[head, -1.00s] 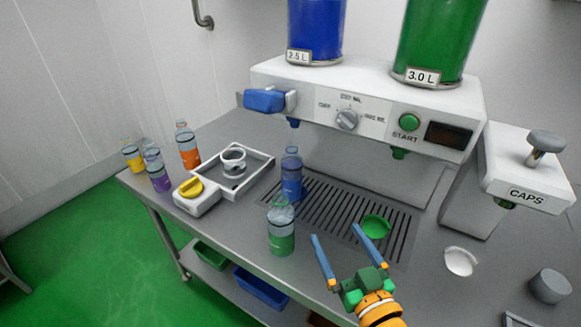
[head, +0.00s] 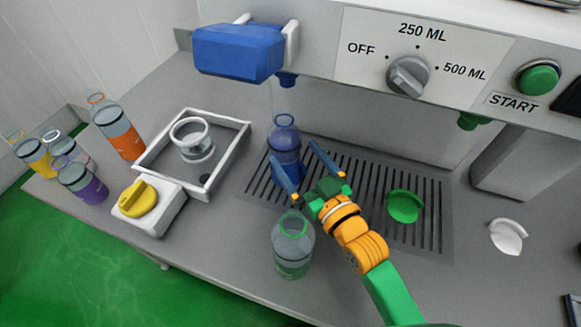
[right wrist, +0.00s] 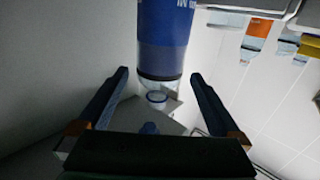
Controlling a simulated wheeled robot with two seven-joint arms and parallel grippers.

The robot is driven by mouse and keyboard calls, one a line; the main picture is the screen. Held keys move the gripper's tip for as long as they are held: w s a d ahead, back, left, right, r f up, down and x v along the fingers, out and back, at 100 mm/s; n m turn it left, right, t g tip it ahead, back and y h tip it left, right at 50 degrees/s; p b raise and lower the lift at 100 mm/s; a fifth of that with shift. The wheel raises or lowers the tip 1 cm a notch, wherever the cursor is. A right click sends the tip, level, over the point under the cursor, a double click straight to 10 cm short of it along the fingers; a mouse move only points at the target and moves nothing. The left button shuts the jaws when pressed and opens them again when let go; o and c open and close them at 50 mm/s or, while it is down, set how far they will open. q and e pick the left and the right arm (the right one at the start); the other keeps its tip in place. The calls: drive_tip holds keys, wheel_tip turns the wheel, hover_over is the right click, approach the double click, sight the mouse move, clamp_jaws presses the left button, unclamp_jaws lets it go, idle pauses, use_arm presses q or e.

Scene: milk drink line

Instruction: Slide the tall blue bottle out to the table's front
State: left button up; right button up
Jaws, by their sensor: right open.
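The tall blue bottle (head: 285,148) stands upright on the slotted drain grate, below the blue-handled valve of the machine. My right gripper (head: 297,170) is open, with its two blue fingers reaching toward the bottle, one on its near left side and one on its right. In the right wrist view the blue bottle (right wrist: 165,40) appears beyond and between the open fingers (right wrist: 160,92), its neck hanging downward in that picture. I cannot tell whether a finger touches it. My left gripper is in neither view.
A clear bottle with green liquid (head: 293,247) stands in front of the blue one, close to my right arm. A green cap (head: 405,206) lies on the grate (head: 430,225). A white tray (head: 221,172), a yellow-knobbed box (head: 150,215) and several bottles are at left.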

sight(283, 161)
drive_tip(key=f+b, duration=0.1)
drive_tip(key=f, duration=0.1)
drive_tip(key=shift+s+d+f+b, duration=0.2)
drive_tip(key=shift+s+f+b, duration=0.15)
drive_tip(key=shift+s+b, duration=0.05)
drive_tip(key=x, duration=0.7)
drive_tip(key=shift+r, duration=0.1)
clamp_jaws()
drive_tip(key=shift+s+a+p, duration=0.65)
drive_tip(key=shift+s+p, duration=0.05)
drive_tip(key=shift+p, duration=0.15)
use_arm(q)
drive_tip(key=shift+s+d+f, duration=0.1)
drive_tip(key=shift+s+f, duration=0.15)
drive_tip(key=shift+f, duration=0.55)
use_arm(e)
drive_tip(key=shift+w+d, duration=0.7)
drive_tip(key=shift+w, duration=0.1)
